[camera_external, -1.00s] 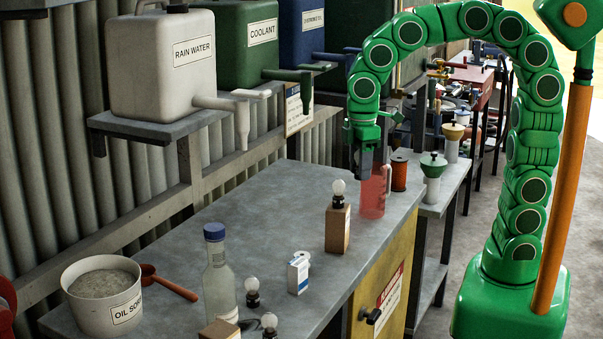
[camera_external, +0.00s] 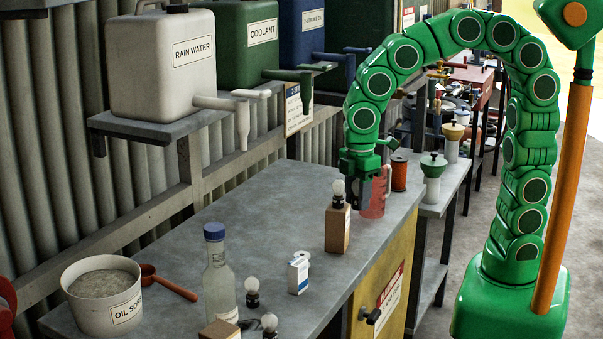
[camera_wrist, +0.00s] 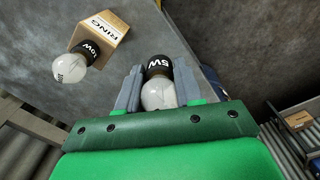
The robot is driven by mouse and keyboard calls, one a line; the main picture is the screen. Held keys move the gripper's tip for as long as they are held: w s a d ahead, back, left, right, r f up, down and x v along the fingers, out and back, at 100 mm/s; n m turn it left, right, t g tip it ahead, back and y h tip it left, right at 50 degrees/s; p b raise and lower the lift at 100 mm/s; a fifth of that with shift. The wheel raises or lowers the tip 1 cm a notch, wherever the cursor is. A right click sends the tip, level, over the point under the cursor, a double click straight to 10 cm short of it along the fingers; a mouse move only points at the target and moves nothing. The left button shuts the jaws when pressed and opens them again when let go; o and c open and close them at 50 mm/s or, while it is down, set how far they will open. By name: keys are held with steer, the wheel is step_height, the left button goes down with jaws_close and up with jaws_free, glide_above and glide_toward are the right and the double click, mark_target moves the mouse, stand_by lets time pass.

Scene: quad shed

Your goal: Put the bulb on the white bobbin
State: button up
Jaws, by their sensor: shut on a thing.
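My gripper (camera_external: 357,207) is low over the grey workbench, beside the wooden block and left of the red jug. In the wrist view my gripper (camera_wrist: 158,85) is shut on a bulb marked 5W (camera_wrist: 158,95), its black base pointing away from my palm. The held bulb is hidden in the external view. Another bulb (camera_external: 338,188), marked 10W in the wrist view (camera_wrist: 70,68), stands on the wooden block (camera_external: 337,230). A small white ring-like thing (camera_external: 303,255) stands behind a white box; I cannot tell whether it is the white bobbin.
The red jug (camera_external: 374,197) and a copper-coloured spool (camera_external: 399,173) stand near my gripper. Two more bulbs, one of them here (camera_external: 252,292), a bottle (camera_external: 219,285), the white box (camera_external: 298,275) and a tub (camera_external: 100,298) stand nearer. The bench's back middle is clear.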

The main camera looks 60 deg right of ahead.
steer(key=w+a+f, duration=0.3)
steer(key=w, duration=0.4)
glide_above(301, 255)
steer(key=s, duration=0.1)
steer(key=f, duration=0.5)
steer(key=shift+d+f, duration=0.15)
steer(key=shift+d, duration=0.1)
steer(key=shift+w+a+f, duration=0.15)
steer(key=shift+w+f, duration=0.2)
steer(key=shift+f, duration=0.2)
steer(key=shift+w+f, duration=0.1)
steer(key=shift+f, duration=1.45)
steer(key=shift+f, duration=0.15)
steer(key=o, duration=1)
steer(key=shift+o, duration=0.2)
step_height(301, 255, up, 12)
